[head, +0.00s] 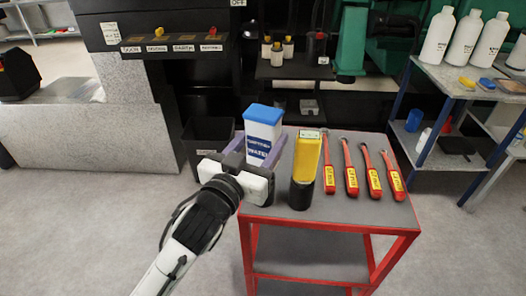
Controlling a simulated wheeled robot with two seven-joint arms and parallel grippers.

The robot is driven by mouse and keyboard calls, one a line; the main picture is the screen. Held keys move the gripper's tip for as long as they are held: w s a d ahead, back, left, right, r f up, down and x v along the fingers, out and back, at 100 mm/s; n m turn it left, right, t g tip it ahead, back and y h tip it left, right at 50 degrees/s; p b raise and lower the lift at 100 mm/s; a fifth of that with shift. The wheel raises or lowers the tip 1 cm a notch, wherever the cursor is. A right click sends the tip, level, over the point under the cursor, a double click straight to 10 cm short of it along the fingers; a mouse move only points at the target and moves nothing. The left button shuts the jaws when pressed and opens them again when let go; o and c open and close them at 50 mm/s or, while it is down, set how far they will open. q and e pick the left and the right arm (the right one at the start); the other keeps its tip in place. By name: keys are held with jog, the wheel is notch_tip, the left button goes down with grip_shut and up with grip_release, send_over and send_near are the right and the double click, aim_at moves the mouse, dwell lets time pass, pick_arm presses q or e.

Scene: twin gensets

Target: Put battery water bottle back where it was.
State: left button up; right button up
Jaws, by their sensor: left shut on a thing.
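The battery water bottle (263,133) is a white, upright container with a blue cap and a blue label reading "WATER". It is at the back left corner of the red cart's grey top (345,218). My left gripper (256,158) comes in from the lower left and is shut on the bottle, with its fingers on both sides. The bottle's lower part is hidden by the gripper, so I cannot tell whether it touches the cart top. My right gripper is not in view.
A yellow tester (307,158) stands just right of the bottle. Several red-handled tools (351,181) lie on the cart's right half. White bottles (438,36) stand on the shelf (430,75) at the right. The cart's front is clear.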

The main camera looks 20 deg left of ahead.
pick_arm(q)
notch_tip(320, 180, down, 2)
jog(key=shift+f, duration=0.1)
jog(key=shift+f, duration=0.1)
jog(key=shift+f, duration=0.15)
jog(key=o, duration=1.2)
jog(key=shift+c, duration=0.2)
